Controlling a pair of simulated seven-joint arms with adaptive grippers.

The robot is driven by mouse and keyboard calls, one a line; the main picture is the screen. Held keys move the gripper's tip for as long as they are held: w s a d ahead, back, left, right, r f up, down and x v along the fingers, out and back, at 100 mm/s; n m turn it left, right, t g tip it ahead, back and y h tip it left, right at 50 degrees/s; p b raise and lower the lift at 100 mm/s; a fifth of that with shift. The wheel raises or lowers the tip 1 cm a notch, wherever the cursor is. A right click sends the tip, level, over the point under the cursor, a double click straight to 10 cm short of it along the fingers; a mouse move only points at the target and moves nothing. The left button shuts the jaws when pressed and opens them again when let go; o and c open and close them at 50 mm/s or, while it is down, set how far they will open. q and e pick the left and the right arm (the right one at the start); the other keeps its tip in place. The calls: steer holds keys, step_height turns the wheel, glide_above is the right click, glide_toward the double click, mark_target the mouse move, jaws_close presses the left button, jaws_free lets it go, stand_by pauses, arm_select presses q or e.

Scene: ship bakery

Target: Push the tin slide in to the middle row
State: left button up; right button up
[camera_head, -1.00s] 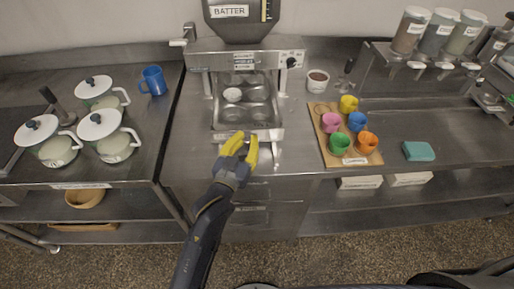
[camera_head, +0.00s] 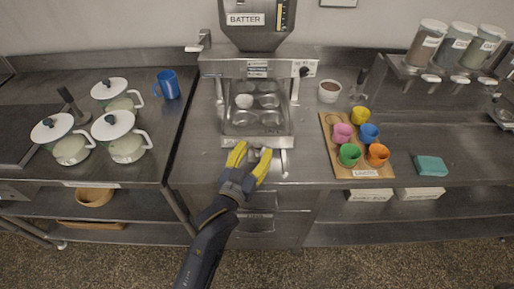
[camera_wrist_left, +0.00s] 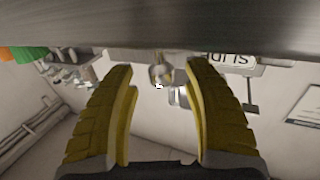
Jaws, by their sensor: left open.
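The tin slide (camera_head: 230,143) carries a muffin tin (camera_head: 258,122) with rows of round cups and sits under the batter hopper (camera_head: 250,17). One cup at the left holds a pale round portion (camera_head: 244,101). My left gripper (camera_head: 249,153) is open, its yellow fingers pointing at the slide's front edge. In the left wrist view, the open fingers (camera_wrist_left: 160,80) have a rounded metal knob (camera_wrist_left: 161,73) showing between them. I cannot tell whether they touch the slide. My right gripper is out of view.
A wooden board (camera_head: 337,164) with several coloured cups stands right of the machine, with a white tub (camera_head: 329,91) behind it. A teal sponge (camera_head: 431,166) lies farther right. Lidded white pots (camera_head: 127,150) and a blue mug (camera_head: 168,84) stand on the left counter.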

arm_select(q)
steer(key=v, duration=1)
steer(key=shift+s, duration=0.15)
steer(key=shift+a, duration=0.1)
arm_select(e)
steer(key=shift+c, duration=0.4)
